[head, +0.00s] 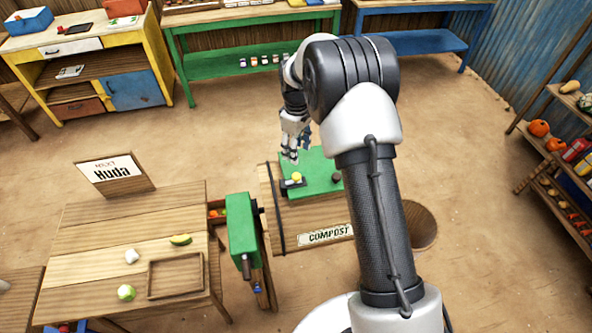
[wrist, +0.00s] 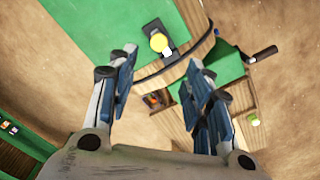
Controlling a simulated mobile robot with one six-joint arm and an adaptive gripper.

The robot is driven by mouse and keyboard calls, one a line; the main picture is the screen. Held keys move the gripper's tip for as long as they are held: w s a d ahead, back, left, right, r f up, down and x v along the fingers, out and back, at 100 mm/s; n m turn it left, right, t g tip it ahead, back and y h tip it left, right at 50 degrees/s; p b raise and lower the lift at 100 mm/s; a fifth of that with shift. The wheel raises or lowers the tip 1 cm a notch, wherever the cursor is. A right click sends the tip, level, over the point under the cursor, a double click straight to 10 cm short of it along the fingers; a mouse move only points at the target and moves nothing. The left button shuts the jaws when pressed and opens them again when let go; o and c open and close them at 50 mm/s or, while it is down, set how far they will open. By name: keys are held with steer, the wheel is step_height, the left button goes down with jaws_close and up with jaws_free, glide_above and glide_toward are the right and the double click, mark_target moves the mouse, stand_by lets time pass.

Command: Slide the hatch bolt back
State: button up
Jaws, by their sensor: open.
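The hatch bolt has a yellow knob (head: 296,177) on a dark mount (head: 288,184), at the left front edge of the green hatch (head: 318,162) on the compost bin (head: 300,222). In the wrist view the yellow knob (wrist: 159,42) and the dark bolt strip (wrist: 153,28) lie beyond the fingertips, near the bin's rim. My gripper (head: 290,156) is above and just behind the knob in the head view. In the wrist view my gripper (wrist: 160,72) is open and empty, its fingers apart on either side below the knob. It appears not to touch the bolt.
A green box (head: 241,224) with a dark handle stands left of the bin. A wooden table (head: 85,220) with a tray (head: 176,276) is further left. A green bench (head: 222,65) stands behind, and shelves (head: 562,165) are at right. Open floor surrounds the bin's back.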

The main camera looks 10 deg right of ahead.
mark_target(296, 176)
step_height(296, 176, down, 13)
steer(key=shift+w+r, duration=0.1)
steer(key=shift+r, duration=0.05)
steer(key=shift+c, duration=0.5)
jaws_close()
stand_by(0.4)
